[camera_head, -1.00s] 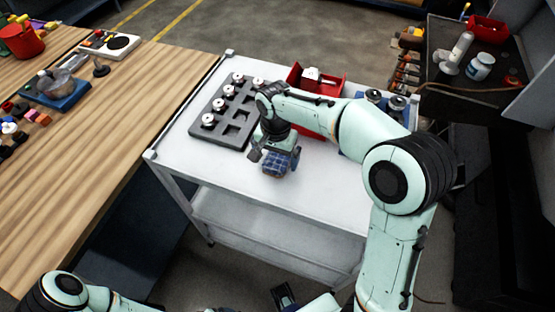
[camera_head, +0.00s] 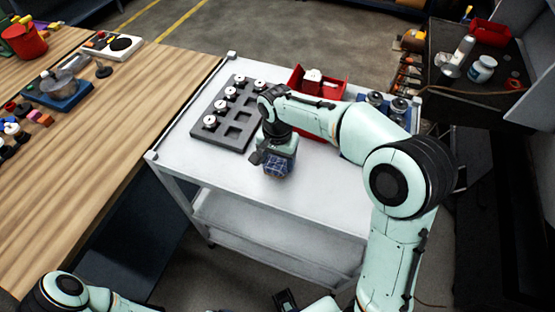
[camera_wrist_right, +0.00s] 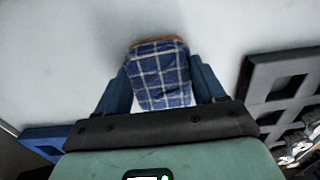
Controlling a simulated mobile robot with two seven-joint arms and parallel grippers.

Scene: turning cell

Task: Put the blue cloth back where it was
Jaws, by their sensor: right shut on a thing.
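The blue checked cloth (camera_head: 277,165) is at my right gripper over the white cart top (camera_head: 203,165). In the right wrist view the folded cloth (camera_wrist_right: 160,75) fills the space between the two fingers, with a thin orange-brown edge at its far end. My right gripper (camera_wrist_right: 161,92) is shut on it and points down. I cannot tell whether the cloth touches the cart top. Part of my left arm shows at the lower left of the head view, but its gripper cannot be made out.
A dark grey tray (camera_head: 236,128) with several white-topped parts and empty pockets lies left of the right gripper. A red bin (camera_head: 329,90) stands behind my arm, with a blue holder (camera_head: 352,144) to its right. The cart's front left top is clear.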

